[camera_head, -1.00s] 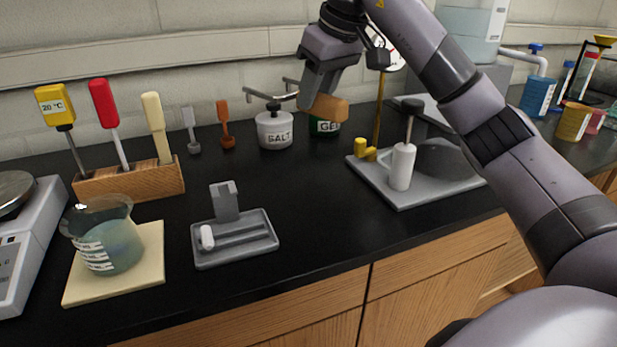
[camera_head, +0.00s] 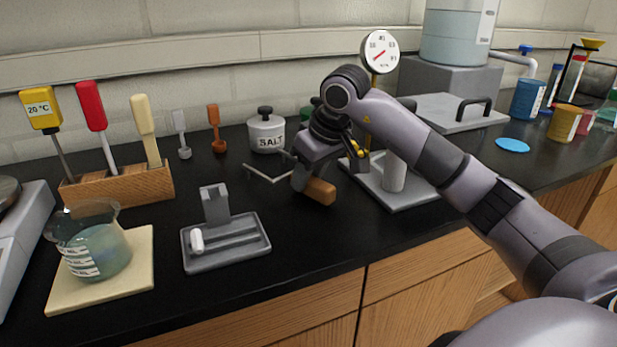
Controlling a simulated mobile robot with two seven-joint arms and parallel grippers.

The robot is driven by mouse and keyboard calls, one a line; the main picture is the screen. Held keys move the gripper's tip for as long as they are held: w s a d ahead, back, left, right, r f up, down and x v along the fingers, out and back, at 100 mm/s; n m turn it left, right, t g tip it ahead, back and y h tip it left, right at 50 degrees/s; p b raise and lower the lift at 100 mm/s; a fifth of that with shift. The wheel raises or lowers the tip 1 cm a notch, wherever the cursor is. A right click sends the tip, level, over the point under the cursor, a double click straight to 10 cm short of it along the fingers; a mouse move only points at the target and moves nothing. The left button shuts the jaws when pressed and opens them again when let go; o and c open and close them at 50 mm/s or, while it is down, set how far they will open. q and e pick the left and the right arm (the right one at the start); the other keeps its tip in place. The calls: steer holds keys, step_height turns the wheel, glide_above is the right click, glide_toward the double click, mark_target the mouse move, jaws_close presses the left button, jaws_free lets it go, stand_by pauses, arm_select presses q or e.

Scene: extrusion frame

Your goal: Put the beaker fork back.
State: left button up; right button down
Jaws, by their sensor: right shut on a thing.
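The beaker fork has an orange-brown handle (camera_head: 320,191) and thin metal prongs (camera_head: 268,174) that point left. My right gripper (camera_head: 304,180) is shut on the fork near the handle and holds it over the black counter, right of the grey tray. Its fingertips are partly hidden by the gripper body. I cannot tell whether the fork touches the counter. My left gripper is not in view.
The salt jar (camera_head: 266,134) stands behind the fork. A grey stand with a white cylinder (camera_head: 394,173) is close on the right. A glass beaker (camera_head: 95,245) sits on a pale pad at left, before a wooden tool block (camera_head: 120,187). Counter between tray and fork is clear.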

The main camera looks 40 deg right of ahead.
steer(key=shift+f, duration=0.25)
steer(key=shift+f, duration=0.15)
steer(key=c, duration=0.7)
jaws_free()
steer(key=shift+c, duration=0.2)
steer(key=shift+r, duration=0.3)
steer(key=v, duration=1.1)
steer(key=shift+s+r, duration=0.2)
steer(key=shift+r, duration=0.15)
